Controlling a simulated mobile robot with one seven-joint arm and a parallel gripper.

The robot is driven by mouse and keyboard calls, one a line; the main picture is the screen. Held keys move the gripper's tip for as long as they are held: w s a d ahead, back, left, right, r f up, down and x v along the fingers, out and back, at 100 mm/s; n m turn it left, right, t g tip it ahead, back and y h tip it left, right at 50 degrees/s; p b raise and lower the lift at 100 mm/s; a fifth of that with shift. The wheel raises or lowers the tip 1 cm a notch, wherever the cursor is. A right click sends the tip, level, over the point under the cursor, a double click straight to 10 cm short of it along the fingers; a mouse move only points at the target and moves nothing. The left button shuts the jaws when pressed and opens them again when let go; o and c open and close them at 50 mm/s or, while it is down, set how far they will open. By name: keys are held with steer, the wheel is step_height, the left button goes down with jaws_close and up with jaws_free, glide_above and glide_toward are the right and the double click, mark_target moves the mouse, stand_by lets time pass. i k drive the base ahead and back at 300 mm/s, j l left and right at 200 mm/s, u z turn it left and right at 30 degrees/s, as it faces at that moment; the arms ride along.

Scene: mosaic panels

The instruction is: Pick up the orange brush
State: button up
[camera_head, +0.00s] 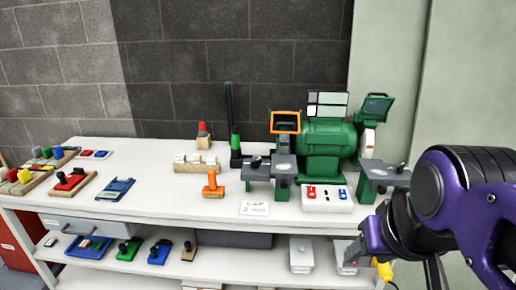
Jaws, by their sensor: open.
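The orange brush (212,185) stands on the white tabletop, left of the middle, with its upright handle above a flat orange base. My gripper (364,268) is at the lower right, at the end of my purple and black arm. It is open and well to the right of the brush, apart from it. Its fingertips are small and partly lost against the lower shelf. The brush is in full view.
A green bench grinder (325,140) stands behind and right of the brush. A wooden block (201,166) with pale pieces is behind it. A white card (254,208) lies to its right, a blue stamp-like item (116,189) to its left. The tabletop (160,207) around the brush is clear.

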mark_target(211, 191)
steer(key=i+j, duration=0.2)
steer(key=j, duration=0.15)
steer(key=i+j, duration=0.15)
steer(key=j, duration=0.2)
steer(key=i+j, duration=0.2)
steer(key=j, duration=0.15)
